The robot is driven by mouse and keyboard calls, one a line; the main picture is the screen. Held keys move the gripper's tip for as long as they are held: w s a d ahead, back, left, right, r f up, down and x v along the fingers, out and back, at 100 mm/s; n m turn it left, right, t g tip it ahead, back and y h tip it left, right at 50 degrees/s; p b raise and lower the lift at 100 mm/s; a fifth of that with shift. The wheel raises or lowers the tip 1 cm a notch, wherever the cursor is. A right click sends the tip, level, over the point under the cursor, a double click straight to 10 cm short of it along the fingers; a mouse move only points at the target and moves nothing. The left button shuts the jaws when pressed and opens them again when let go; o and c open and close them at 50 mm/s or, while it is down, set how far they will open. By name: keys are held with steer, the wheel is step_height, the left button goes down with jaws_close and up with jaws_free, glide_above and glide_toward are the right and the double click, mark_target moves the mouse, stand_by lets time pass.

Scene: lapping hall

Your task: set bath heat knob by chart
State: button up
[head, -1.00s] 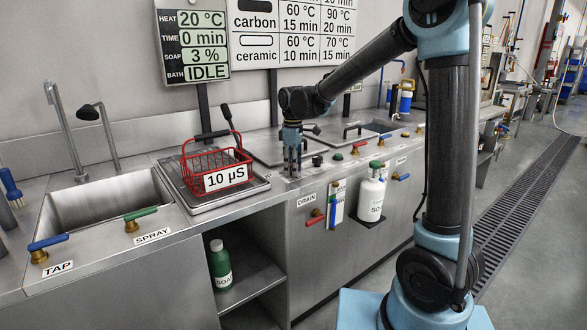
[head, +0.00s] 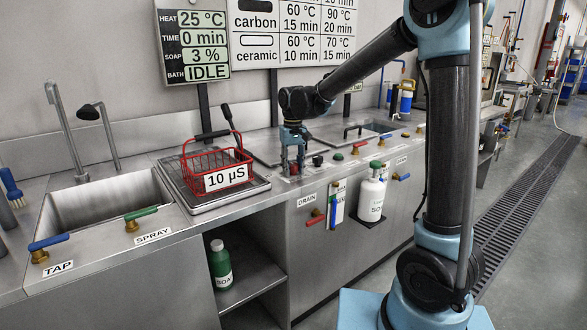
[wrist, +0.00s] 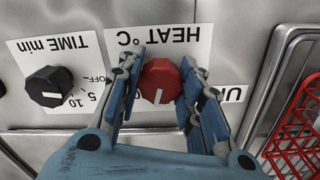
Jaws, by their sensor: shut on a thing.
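The red heat knob (wrist: 161,83) sits under an upside-down "HEAT °C" label in the wrist view. My gripper (wrist: 162,64) is shut on it, one blue finger on each side. Its white pointer mark points toward my palm. In the head view my gripper (head: 292,167) is down at the counter by the knobs, with the knob partly hidden. The display board (head: 193,46) reads heat 25 °C, time 0 min, soap 3 %, bath IDLE. The wall chart (head: 292,38) shows carbon 60 °C 15 min and 90 °C 20 min, ceramic 60 °C 10 min and 70 °C 15 min; its top is cut off.
The black time knob (wrist: 49,86) is beside the heat knob. A red wire basket (head: 217,165) labelled 10 µS stands on a tray left of my gripper. Several valve levers, a white bottle (head: 371,198) and a sink (head: 105,205) line the counter.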

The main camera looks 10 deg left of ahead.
mark_target(293, 164)
steer(key=m, duration=0.5)
steer(key=shift+w, duration=0.1)
steer(key=shift+m, duration=0.4)
steer(key=o, duration=1.1)
steer(key=shift+c, duration=0.2)
step_height(293, 164, up, 12)
